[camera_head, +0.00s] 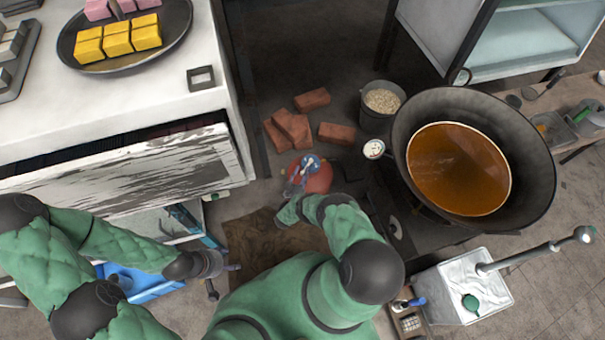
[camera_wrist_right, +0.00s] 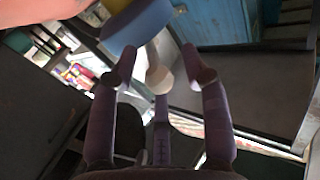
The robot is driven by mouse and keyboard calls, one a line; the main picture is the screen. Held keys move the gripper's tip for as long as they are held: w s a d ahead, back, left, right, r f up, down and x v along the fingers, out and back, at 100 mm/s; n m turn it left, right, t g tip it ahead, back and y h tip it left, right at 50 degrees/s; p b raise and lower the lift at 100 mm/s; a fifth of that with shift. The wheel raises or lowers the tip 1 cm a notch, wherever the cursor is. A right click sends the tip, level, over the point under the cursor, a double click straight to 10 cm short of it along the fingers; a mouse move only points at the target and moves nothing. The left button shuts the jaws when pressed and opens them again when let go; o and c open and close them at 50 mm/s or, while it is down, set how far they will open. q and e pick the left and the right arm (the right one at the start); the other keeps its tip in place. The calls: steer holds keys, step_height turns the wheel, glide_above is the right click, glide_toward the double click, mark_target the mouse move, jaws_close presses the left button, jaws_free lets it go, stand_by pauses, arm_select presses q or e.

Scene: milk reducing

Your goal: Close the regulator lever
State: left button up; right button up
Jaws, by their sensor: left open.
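A red gas cylinder (camera_head: 320,180) stands on the floor in the middle of the head view, with a blue regulator (camera_head: 310,162) on top. In the right wrist view the regulator (camera_wrist_right: 138,26) is at the top, and a pale, round-ended part (camera_wrist_right: 158,78), apparently its lever, points down between my fingers. My right gripper (camera_wrist_right: 160,68) is open around this part, with gaps on both sides. In the head view my right gripper (camera_head: 293,187) is at the cylinder's left side, partly hidden by the regulator and arm. My left gripper (camera_head: 225,279) is open and empty, well left of the cylinder.
Several bricks (camera_head: 293,126) lie behind the cylinder. A large pan of brown liquid (camera_head: 458,168) stands at right, beside a bucket of grain (camera_head: 382,102). A white counter (camera_head: 110,110) with a tray of sweets (camera_head: 170,38) is at left. A brown mat (camera_head: 255,238) lies in front.

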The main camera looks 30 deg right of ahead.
steer(key=v, duration=1.2)
